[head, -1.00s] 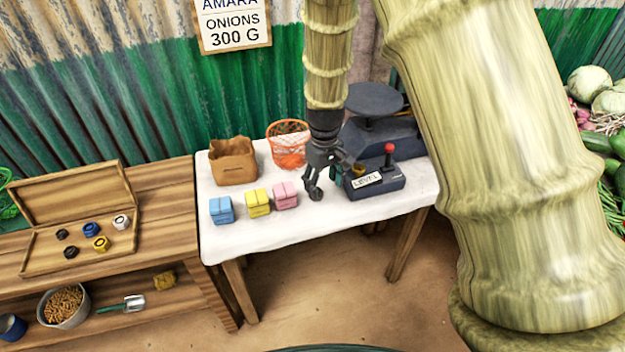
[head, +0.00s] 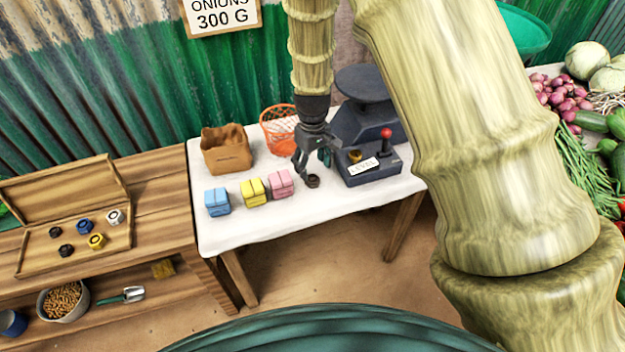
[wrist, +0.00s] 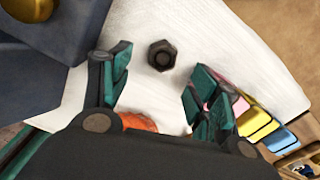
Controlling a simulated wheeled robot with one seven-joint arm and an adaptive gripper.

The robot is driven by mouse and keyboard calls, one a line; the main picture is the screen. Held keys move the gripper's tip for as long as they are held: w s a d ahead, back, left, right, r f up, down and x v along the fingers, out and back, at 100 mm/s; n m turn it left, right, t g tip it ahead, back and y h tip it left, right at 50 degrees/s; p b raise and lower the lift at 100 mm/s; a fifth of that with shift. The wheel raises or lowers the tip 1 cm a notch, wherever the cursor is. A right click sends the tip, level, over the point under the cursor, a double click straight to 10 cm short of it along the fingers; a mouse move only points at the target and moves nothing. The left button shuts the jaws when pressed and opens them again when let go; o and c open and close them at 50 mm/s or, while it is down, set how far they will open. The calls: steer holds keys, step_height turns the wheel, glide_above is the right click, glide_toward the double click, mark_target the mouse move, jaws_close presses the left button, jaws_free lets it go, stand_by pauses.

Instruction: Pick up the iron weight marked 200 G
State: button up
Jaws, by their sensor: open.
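A small dark hexagonal weight (head: 312,181) with a round hollow top stands on the white-topped table (head: 265,222), in front of the scale. In the wrist view the weight (wrist: 161,55) is on the white surface, between the lines of my two fingers and a little beyond their tips. Its marking is not readable. My gripper (head: 312,168) points down just above and behind it, open and empty. Both fingers (wrist: 160,72) show apart in the wrist view. An open wooden case (head: 75,262) on the left bench holds several weights, two of them black; their marks are too small to read.
A dark scale (head: 372,125) with a red-knobbed lever and a label stands close right of my gripper. Blue (head: 217,202), yellow (head: 253,190) and pink (head: 280,183) packets sit to the left. A brown bag (head: 226,150) and orange basket (head: 277,128) stand behind. The table's front is clear.

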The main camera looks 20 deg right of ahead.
mark_target(313, 178)
steer(key=shift+s+f+p, duration=0.2)
steer(key=shift+f+p, duration=0.25)
steer(key=shift+f, duration=2.05)
steer(key=c, duration=1.2)
